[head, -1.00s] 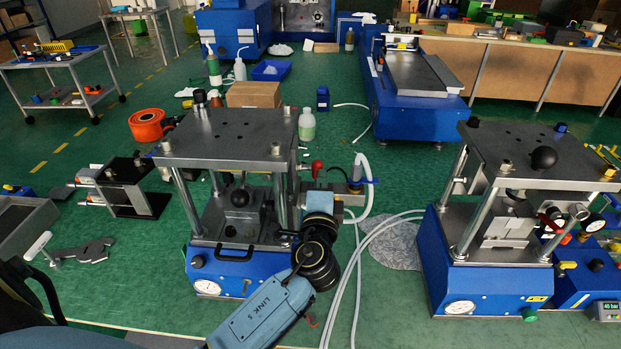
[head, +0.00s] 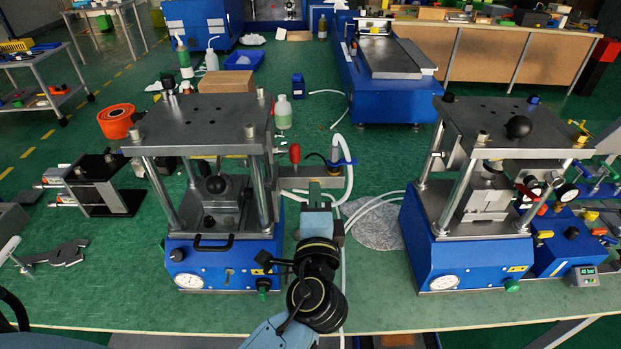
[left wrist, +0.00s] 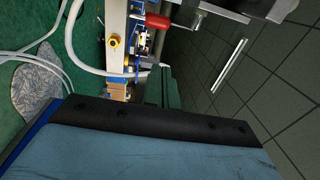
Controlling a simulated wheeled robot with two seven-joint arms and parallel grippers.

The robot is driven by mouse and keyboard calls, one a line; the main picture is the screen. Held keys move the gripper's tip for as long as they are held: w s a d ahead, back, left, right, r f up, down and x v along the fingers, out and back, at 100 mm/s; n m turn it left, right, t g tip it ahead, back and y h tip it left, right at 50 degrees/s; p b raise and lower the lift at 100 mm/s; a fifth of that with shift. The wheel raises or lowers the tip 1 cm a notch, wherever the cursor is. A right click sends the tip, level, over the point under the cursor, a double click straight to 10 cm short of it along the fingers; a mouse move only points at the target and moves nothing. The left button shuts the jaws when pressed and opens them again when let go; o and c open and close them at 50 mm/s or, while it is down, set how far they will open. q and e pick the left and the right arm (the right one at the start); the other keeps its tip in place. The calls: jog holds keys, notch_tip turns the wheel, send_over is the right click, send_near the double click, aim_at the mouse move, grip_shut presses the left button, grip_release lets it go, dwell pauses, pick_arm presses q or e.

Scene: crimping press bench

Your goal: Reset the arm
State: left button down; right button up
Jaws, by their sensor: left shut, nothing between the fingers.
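My left arm comes in from the bottom of the head view. Its gripper (head: 314,190) points away from me, just right of the left press (head: 212,250). In the left wrist view its dark fingers (left wrist: 163,88) are together with nothing between them. The left press is a blue base with steel columns, a grey top plate, a black front handle and a gauge. The right press (head: 465,260) is similar and stands apart from the gripper. My right gripper is in neither view.
A red-handled fitting (head: 294,155) and white hoses (head: 345,185) lie close beyond my left gripper. A grey cloth (head: 375,228) lies between the presses. A grey flat tool (head: 62,253) lies at left. The bench front between the presses has some free green surface.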

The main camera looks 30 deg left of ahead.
pick_arm(q)
jog(key=s+a+f+n+g+h, duration=0.1)
jog(key=s+a+f+n+g, duration=0.25)
jog(key=s+f, duration=0.2)
jog(key=s+a+f+n+g+h, duration=0.2)
jog(key=s+f+n+g, duration=0.25)
jog(key=f, duration=0.25)
jog(key=s+d+f+n+g+h, duration=0.1)
jog(key=s+f+g+h, duration=0.15)
jog(key=s, duration=0.35)
jog(key=s+d+f+n+g+h, duration=0.1)
jog(key=s+f+n+g+h, duration=0.15)
jog(key=s, duration=0.35)
notch_tip(320, 180, down, 25)
jog(key=s+g, duration=0.2)
jog(key=s+a+f+m+g, duration=0.1)
jog(key=s+a+f, duration=0.1)
jog(key=s+f, duration=1.3)
jog(key=shift+s+h+b, duration=0.3)
jog(key=shift+s+b, duration=0.05)
jog(key=shift+s, duration=0.3)
